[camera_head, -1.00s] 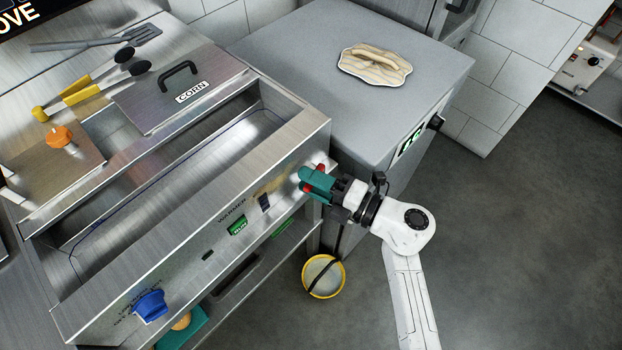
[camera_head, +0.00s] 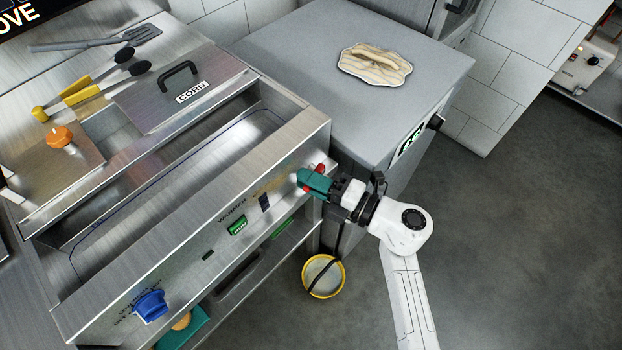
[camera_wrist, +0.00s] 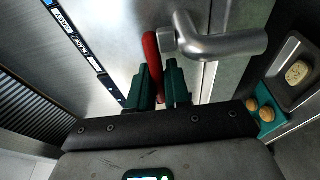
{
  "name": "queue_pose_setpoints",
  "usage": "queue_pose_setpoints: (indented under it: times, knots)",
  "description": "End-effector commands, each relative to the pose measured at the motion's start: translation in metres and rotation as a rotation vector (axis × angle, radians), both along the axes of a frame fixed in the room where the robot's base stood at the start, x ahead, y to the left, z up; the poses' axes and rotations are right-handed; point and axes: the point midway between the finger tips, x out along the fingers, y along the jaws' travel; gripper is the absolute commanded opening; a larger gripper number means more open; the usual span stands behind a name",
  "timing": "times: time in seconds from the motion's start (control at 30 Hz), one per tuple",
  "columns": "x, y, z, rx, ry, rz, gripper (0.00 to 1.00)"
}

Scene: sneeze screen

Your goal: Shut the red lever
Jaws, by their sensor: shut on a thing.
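The red lever (camera_wrist: 152,62) shows in the wrist view as a red handle beside a metal pipe fitting. In the head view, red (camera_head: 320,168) shows beside my gripper at the right end of the steel counter's front panel. My gripper (camera_head: 314,182) has teal fingers and reaches the panel from the right. In the wrist view my gripper (camera_wrist: 158,88) has its fingers on either side of the lever, shut on it.
A metal pipe (camera_wrist: 222,43) bends close beside the fingers. A blue knob (camera_head: 150,305) sits on the panel's left end. A yellow-rimmed bucket (camera_head: 341,278) stands on the floor below. A grey cabinet (camera_head: 290,50) stands behind my gripper. Floor at the right is clear.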

Motion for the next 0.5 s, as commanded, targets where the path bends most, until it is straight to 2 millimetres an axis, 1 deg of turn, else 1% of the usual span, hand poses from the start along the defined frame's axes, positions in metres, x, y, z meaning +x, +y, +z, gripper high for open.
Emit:
queue_pose_setpoints:
  times: [0.3, 0.5]
  knots:
    - [0.0015, 0.0046, -0.0005, -0.002, 0.002, -0.115, 0.0]
    - [0.002, 0.0042, -0.001, -0.001, 0.002, -0.12, 0.0]
